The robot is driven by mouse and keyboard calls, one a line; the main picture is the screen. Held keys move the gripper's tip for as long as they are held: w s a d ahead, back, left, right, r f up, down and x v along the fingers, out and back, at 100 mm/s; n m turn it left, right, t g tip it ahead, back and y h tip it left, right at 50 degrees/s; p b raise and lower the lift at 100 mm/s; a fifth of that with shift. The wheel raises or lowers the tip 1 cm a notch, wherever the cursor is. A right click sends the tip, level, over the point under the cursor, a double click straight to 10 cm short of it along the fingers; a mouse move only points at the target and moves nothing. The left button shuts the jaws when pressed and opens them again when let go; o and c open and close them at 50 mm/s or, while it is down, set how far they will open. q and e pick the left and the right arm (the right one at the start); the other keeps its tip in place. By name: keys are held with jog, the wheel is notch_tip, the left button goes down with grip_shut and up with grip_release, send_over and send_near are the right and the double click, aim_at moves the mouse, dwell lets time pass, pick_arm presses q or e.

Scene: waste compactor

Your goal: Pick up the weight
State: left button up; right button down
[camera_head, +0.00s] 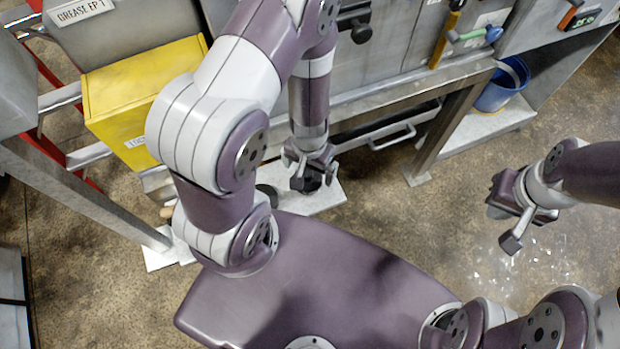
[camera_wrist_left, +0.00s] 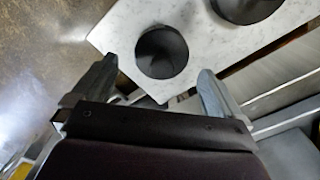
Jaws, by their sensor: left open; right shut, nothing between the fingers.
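A dark round weight (camera_wrist_left: 161,52) sits on a white marbled slab (camera_wrist_left: 120,32) in the left wrist view. A second dark round weight (camera_wrist_left: 246,7) stands beside it, cut off by the top edge. My left gripper (camera_wrist_left: 156,76) is open, its fingers to either side of the first weight with gaps showing. In the head view the left gripper (camera_head: 309,168) points down over the slab (camera_head: 325,197), partly hiding a dark shape beneath it. Another dark shape (camera_head: 267,193) shows behind my arm. My right gripper (camera_head: 506,222) is shut and empty over the floor at the right.
A metal bench leg (camera_head: 445,138) stands right of the slab. A handle (camera_head: 392,136) and the bench edge lie behind the left gripper. A yellow box (camera_head: 135,90) is at the left. A blue bucket (camera_head: 500,88) stands at the back right. Floor between the arms is clear.

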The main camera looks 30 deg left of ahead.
pick_arm(q)
jog(key=shift+s+a+f+b, duration=0.1)
jog(key=shift+s+f+b, duration=0.1)
jog(key=shift+f, duration=0.45)
jog(key=shift+s+a+f+b, duration=0.1)
jog(key=shift+f+b, duration=0.1)
jog(key=shift+f, duration=0.4)
jog(key=shift+w+d, duration=0.15)
jog(key=shift+c, duration=0.9)
jog(key=c, duration=1.3)
